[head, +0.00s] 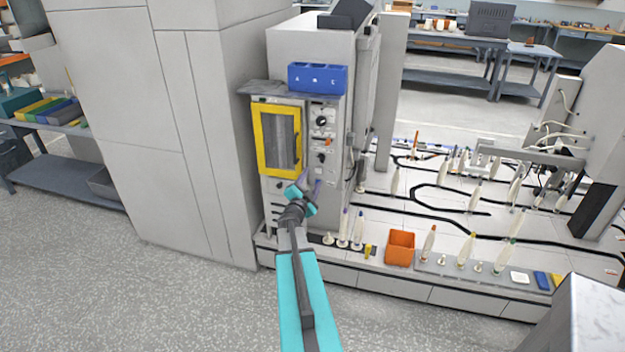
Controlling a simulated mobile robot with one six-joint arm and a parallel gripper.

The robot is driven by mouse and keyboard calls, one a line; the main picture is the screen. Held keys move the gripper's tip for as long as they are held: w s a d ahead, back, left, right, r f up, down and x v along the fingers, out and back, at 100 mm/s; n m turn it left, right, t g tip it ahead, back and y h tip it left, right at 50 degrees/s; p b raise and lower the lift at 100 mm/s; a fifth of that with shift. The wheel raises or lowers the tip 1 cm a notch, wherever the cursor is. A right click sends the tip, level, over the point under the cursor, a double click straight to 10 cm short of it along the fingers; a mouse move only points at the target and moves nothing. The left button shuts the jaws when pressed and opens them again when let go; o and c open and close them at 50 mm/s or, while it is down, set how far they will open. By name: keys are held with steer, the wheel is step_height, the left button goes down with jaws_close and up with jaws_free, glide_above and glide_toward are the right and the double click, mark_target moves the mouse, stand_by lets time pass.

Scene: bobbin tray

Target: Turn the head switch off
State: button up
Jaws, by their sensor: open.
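The tall white machine head (305,70) stands at the centre and has a control panel (323,108) on its front. The panel carries a black knob (321,121), with another dark control (321,157) lower down. I cannot tell which of these is the head switch, nor read its setting. My gripper (311,183) is open and empty, in front of the panel's lower part and below the dark control in the picture. Its turquoise wrist and the arm hide part of the machine's lower front. I cannot tell whether a fingertip touches the panel.
A yellow-framed window (278,138) is left of the panel, with a blue bin (317,78) above. An orange box (400,248) and several upright bobbins, one here (429,243), line the right-hand ledge. Grey cabinets (140,110) stand left; floor (130,290) is clear at front left.

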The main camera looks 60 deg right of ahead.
steer(key=shift+s+a, duration=0.25)
steer(key=shift+a, duration=0.35)
steer(key=shift+w, duration=0.1)
